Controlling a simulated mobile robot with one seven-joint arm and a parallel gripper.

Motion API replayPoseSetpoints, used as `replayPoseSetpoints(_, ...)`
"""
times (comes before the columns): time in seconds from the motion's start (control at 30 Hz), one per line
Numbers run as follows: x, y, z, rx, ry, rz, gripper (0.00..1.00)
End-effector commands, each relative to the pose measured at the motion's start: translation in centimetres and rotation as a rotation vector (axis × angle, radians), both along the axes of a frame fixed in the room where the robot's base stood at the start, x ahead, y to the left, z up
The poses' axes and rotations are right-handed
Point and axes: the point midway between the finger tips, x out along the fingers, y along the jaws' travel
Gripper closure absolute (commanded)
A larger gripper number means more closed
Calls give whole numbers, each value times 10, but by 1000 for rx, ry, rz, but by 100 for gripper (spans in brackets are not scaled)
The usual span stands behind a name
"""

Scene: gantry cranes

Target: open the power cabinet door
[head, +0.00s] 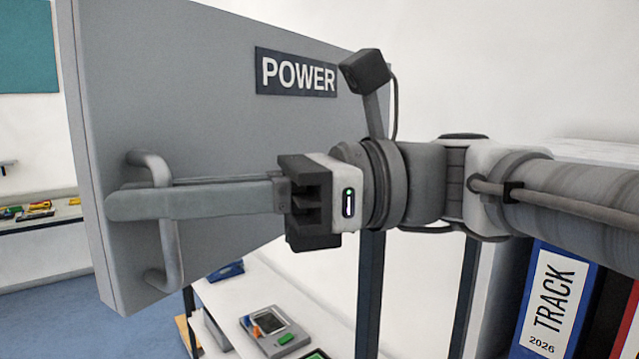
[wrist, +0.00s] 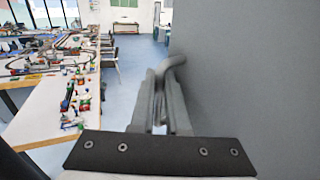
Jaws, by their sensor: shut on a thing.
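The grey power cabinet door (head: 215,110) carries a dark label reading POWER (head: 297,74) and stands at an angle on the left of the head view. Its grey bar handle (head: 171,250) is upright near the door's left edge. My gripper (head: 125,200) reaches in from the right and is shut on the handle, with its long fingers across the bar's middle. In the wrist view the fingers (wrist: 160,105) meet the handle (wrist: 172,64), beside the plain grey door face (wrist: 245,80). The cabinet's inside is not visible, and I cannot tell how far the door stands open.
A white table (head: 225,305) with a grey device (head: 273,332) is below the door. Binders (head: 555,300) stand at the lower right, under my arm. In the wrist view, a long cluttered table (wrist: 50,110) is at left, with blue floor (wrist: 135,65) clear beside it.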

Motion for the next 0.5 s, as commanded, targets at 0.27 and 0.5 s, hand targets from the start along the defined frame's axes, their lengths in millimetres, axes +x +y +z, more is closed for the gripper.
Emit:
replayPoseSetpoints(0.27, 1, -2, 0, 0, 1, -7, 100)
replayPoseSetpoints(0.5, 1, -2, 0, 0, 1, -7, 75)
